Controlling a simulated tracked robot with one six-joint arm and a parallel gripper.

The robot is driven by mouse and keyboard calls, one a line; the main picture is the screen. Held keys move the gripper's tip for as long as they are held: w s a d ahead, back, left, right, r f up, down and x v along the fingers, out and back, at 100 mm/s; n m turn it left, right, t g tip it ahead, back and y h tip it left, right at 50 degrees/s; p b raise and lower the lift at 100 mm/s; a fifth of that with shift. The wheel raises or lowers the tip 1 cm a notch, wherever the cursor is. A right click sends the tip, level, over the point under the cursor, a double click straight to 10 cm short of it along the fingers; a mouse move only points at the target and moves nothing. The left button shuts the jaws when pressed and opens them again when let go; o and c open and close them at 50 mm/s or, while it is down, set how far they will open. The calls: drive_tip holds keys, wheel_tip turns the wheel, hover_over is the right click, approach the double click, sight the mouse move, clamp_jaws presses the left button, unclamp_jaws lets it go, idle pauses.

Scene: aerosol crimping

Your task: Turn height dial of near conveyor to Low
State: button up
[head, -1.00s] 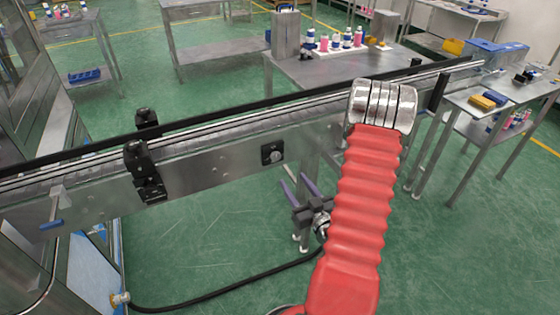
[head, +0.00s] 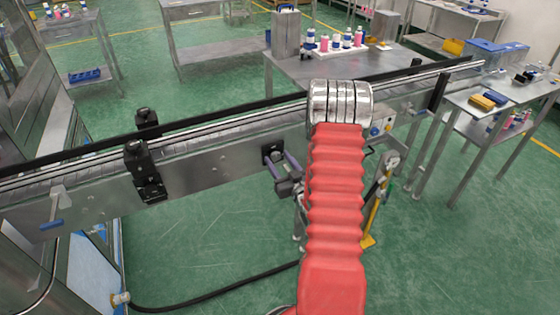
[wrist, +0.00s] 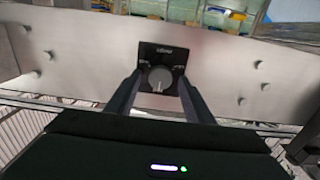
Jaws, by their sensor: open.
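The near conveyor (head: 215,172) runs across the head view, with its height dial on a small black plate on the steel side panel. In the wrist view the dial is a round grey knob (wrist: 160,78) with a light pointer mark, under lettering too small to read. My gripper (wrist: 160,76) is open, its two dark fingers either side of the dial, apart from each other. I cannot tell whether they touch it. In the head view the dial plate (head: 272,152) shows just beyond my gripper (head: 281,165), and my red arm hides the panel to its right.
Black clamp brackets (head: 146,170) stick out of the conveyor panel to the left. A yellow upright piece (head: 373,220) stands by the conveyor right of my arm. A black hose (head: 215,298) lies on the green floor. The floor at lower left is mostly clear.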

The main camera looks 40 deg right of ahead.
drive_tip(key=shift+c, duration=0.3)
drive_tip(key=c, duration=0.9)
drive_tip(key=shift+d, duration=0.25)
drive_tip(key=shift+c, duration=0.4)
drive_tip(key=shift+a, duration=0.15)
